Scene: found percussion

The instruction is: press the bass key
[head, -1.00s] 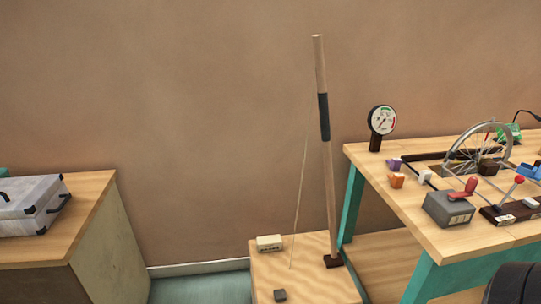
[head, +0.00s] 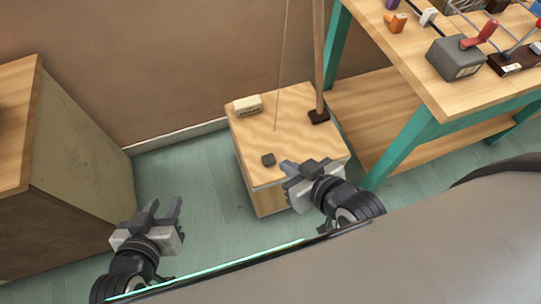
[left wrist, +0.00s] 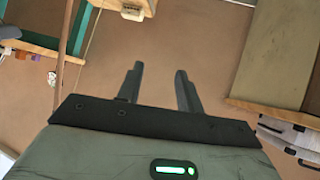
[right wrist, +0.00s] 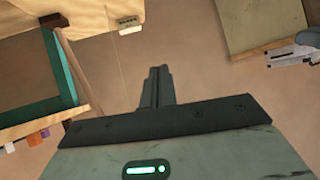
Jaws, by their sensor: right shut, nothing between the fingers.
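A low wooden box (head: 292,108) carries an upright pole (head: 318,55) with a dark foot and a thin string (head: 281,70), like a box bass. I cannot tell for sure which block is the bass key. My left gripper (head: 160,208) is open and empty, left of the box.
A workbench (head: 460,90) with teal legs stands at the right, holding a grey box with a red lever (head: 458,58) and other parts. A wooden cabinet (head: 75,150) stands at the left. Bare teal floor (head: 190,175) lies between cabinet and box.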

